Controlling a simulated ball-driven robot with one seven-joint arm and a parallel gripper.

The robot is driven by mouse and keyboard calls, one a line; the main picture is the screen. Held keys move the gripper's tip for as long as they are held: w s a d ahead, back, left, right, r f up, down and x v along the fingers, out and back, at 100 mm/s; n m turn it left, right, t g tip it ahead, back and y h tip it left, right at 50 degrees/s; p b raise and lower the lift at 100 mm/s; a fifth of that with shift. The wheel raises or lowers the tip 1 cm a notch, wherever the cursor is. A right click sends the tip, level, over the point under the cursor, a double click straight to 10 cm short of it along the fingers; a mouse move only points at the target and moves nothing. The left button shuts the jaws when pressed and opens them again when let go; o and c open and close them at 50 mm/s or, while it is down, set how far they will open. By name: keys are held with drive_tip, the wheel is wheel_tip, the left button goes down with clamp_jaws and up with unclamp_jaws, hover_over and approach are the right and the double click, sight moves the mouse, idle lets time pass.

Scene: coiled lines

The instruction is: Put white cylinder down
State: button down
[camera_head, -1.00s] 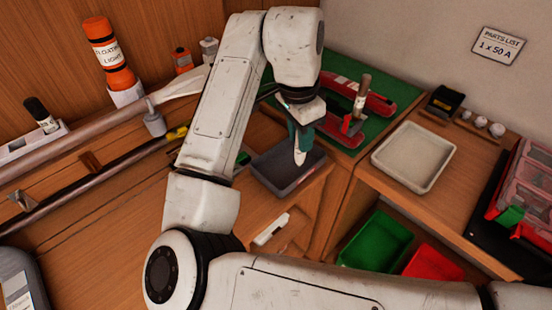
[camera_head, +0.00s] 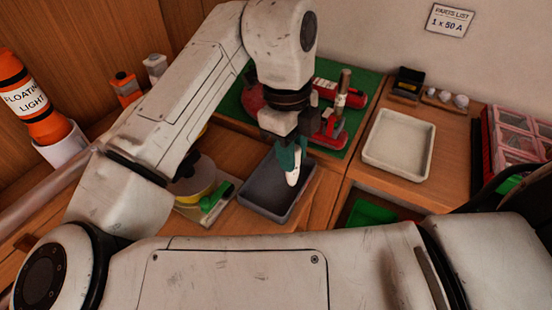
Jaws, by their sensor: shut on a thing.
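My gripper (camera_head: 290,163), with teal fingers, is shut on a white cylinder (camera_head: 293,178). The cylinder points downward, and its upper part is hidden between the fingers. In the picture it overlaps the dark grey tray (camera_head: 251,203); I cannot tell whether it touches the tray floor. No other object shows in the visible part of the tray.
A green mat (camera_head: 361,89) with red tools (camera_head: 328,137) lies behind my gripper. An empty off-white tray (camera_head: 427,142) stands to the right. A yellow round thing (camera_head: 195,190) and a green thing (camera_head: 212,200) lie left of the grey tray.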

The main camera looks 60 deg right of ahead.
drive_tip(key=w+d+f+p, duration=0.1)
drive_tip(key=w+d+f, duration=0.4)
drive_tip(key=f, duration=0.5)
drive_tip(key=shift+w, duration=0.35)
drive_tip(key=shift+f, duration=0.1)
drive_tip(key=shift+f, duration=0.15)
drive_tip(key=c, duration=1.4)
unclamp_jaws()
drive_tip(key=o, duration=0.5)
wheel_tip(320, 180, up, 12)
drive_tip(key=w, duration=0.1)
drive_tip(key=shift+w+b, duration=0.2)
drive_tip(key=shift+b, duration=0.15)
